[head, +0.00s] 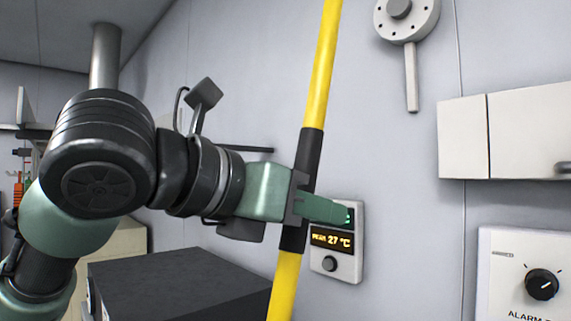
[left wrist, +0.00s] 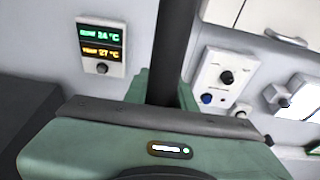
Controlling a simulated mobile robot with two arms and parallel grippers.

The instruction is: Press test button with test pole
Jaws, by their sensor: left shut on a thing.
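The test pole (head: 320,80) is long and yellow with a black grip section (head: 309,150). It stands slightly tilted, its top leaning right, and both ends run out of the head view. My left gripper (head: 307,203) is shut on the black section. The left wrist view shows this dark section (left wrist: 175,45) rising between the green fingers (left wrist: 162,88). I cannot make out which part is the test button. My right gripper is not in view.
A wall display (head: 346,262) reading 27 °C is partly hidden behind the gripper. A round grey fixture (head: 405,18) hangs above right. White cabinets (head: 510,136) and an alarm panel with a black knob (head: 541,284) are at right. A dark box (head: 180,285) stands below my arm.

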